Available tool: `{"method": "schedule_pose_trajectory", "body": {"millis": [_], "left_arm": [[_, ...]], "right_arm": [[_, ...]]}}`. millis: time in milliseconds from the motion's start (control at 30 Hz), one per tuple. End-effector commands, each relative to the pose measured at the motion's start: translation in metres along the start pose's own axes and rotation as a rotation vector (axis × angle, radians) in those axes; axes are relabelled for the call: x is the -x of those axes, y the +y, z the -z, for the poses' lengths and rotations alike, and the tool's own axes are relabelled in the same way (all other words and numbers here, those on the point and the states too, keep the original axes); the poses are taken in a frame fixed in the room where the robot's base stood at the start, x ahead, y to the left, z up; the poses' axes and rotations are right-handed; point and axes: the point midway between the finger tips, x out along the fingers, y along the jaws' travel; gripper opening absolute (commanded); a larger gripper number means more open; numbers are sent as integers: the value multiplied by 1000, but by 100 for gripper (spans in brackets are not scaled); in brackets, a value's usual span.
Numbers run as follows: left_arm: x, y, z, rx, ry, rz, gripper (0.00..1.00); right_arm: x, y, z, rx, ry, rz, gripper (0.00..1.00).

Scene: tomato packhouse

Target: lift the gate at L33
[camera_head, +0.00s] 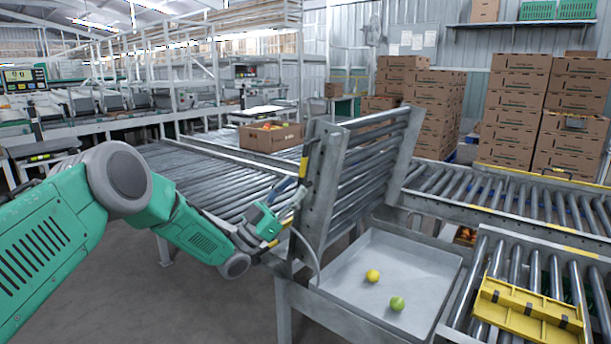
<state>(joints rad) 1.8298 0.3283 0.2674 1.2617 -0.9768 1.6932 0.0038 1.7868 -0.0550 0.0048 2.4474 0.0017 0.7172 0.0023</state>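The gate (370,170) is a section of roller conveyor with grey metal side plates, standing steeply raised at the middle of the view. No L33 marking is legible. My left arm, green and grey, comes in from the left and its gripper (292,203) is at the gate's near-left side plate. The gripper is small and partly merged with the plate's edge, so its finger opening and any contact cannot be made out. My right gripper is not in view.
A grey metal tray (345,283) below the gate holds a yellow and a green tomato. Roller conveyors run left (215,170) and right (500,197). A yellow plate (530,310) lies on the right rollers. An open carton (270,139) stands behind; stacked cartons (520,110) stand at back right.

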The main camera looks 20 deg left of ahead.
Motion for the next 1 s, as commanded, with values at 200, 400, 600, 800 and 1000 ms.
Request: {"method": "schedule_pose_trajectory", "body": {"millis": [200, 400, 600, 800, 1000], "left_arm": [[44, -1, -1, -1, -2, 3, 32], [64, -1, -2, -2, -2, 2, 32], [66, -1, -1, -3, -1, 2, 32], [66, -1, -1, -2, -1, 3, 32], [67, 3, -6, 9, -22, 10, 32]], "right_arm": [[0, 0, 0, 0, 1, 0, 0], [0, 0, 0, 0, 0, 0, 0], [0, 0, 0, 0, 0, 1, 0], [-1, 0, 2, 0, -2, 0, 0], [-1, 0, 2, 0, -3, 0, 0]]}}
